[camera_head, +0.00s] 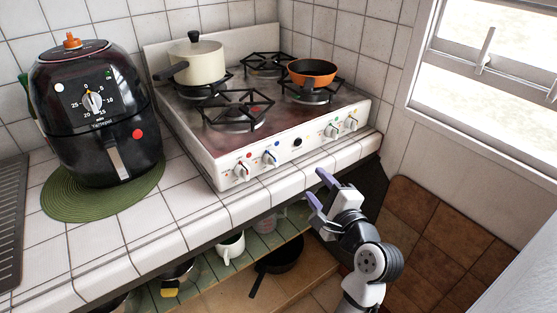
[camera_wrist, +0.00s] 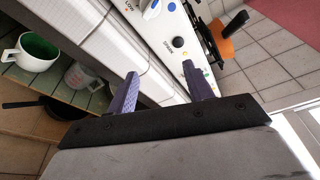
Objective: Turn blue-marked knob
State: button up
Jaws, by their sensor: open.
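The blue-marked knob (camera_head: 269,157) is a white knob on the stove's front panel, second from the left, with a blue dot just above it. In the wrist view the blue-marked knob (camera_wrist: 151,11) is at the top edge, partly cut off, with the blue dot beside it. My gripper (camera_head: 318,189) is open and empty, in front of and to the right of the knob, apart from the stove. In the wrist view its two purple fingers (camera_wrist: 160,71) are spread, with the counter edge and panel beyond them.
A red-marked knob (camera_head: 241,171) is left of it, and a black knob (camera_head: 297,142) right. A cream pot (camera_head: 198,63) and orange pan (camera_head: 313,72) sit on the stove. The tiled counter edge (camera_head: 300,178) juts out below the panel. An air fryer (camera_head: 98,115) stands left.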

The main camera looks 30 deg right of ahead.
aim_at(275, 162)
jog(key=s+a+r+m+t+y, duration=0.1)
jog(key=s+a+r+m+y, duration=0.2)
jog(key=m, duration=0.5)
jog(key=shift+y, duration=0.6)
jog(key=w+p, duration=0.1)
jog(key=w, duration=0.3)
jog(key=w+a+p, duration=0.1)
jog(key=w, duration=0.3)
jog(key=w+f+p, duration=0.1)
jog(key=w, duration=0.4)
jog(key=shift+a+f, duration=0.1)
jog(key=shift+a, duration=0.1)
jog(key=c, duration=0.9)
jog(key=shift+c, duration=0.2)
